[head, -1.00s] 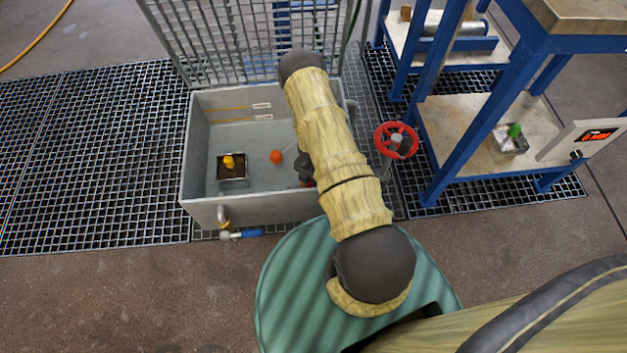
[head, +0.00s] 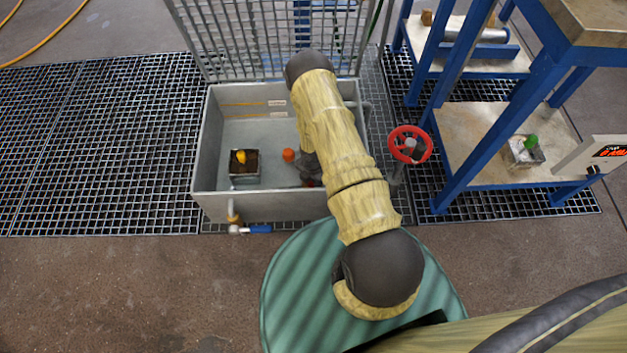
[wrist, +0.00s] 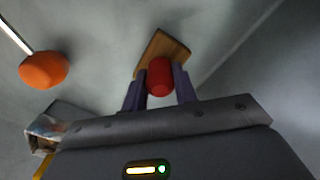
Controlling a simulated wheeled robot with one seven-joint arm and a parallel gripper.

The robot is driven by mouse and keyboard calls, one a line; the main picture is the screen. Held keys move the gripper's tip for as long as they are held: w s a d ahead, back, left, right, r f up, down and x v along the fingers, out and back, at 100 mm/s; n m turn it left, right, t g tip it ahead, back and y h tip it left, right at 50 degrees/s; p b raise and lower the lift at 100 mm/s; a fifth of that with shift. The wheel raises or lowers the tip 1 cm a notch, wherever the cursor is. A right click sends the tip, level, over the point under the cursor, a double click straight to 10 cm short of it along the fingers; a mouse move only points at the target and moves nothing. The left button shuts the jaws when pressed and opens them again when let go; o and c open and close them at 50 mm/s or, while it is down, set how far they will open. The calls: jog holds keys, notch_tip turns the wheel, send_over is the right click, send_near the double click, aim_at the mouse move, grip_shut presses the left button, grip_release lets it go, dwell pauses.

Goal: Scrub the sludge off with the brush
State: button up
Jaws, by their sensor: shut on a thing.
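My gripper (wrist: 160,92) is shut on the red handle (wrist: 160,76) of a brush, whose wooden block (wrist: 163,50) shows beyond the fingers in the wrist view. Its bristles are not visible. In the head view my arm reaches over the grey metal tank (head: 213,135), and my gripper (head: 312,172) is low inside its right part, mostly hidden by the arm. I cannot tell whether the brush touches the tank. No sludge patch stands out clearly; the tank's right part is covered by my arm.
An orange ball (head: 288,155) on a thin rod is in the tank, left of my gripper. A small metal box (head: 245,179) with brown contents and a yellow knob stands further left. A red valve wheel (head: 410,144) and a blue-framed bench (head: 478,165) are to the right.

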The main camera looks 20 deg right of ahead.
jog(key=shift+w+a+f, duration=0.1)
jog(key=shift+w+a, duration=0.2)
jog(key=shift+a, duration=0.55)
jog(key=shift+w+a, duration=0.3)
jog(key=shift+a, duration=1.15)
jog(key=shift+d, duration=0.2)
jog(key=shift+w+a, duration=0.25)
jog(key=shift+a, duration=0.45)
jog(key=shift+w+a, duration=0.25)
jog(key=shift+a, duration=0.5)
jog(key=shift+w+a, duration=0.25)
jog(key=shift+a, duration=0.45)
jog(key=shift+w+a+f+b, duration=0.1)
jog(key=shift+w+a+b, duration=0.15)
jog(key=shift+a, duration=0.55)
jog(key=shift+w+a+b, duration=0.15)
jog(key=shift+a+b, duration=0.2)
jog(key=shift+a, duration=0.5)
jog(key=shift+w+a+f+b, duration=0.1)
jog(key=shift+w+a+b, duration=0.15)
jog(key=shift+a, duration=0.55)
jog(key=shift+c, duration=0.3)
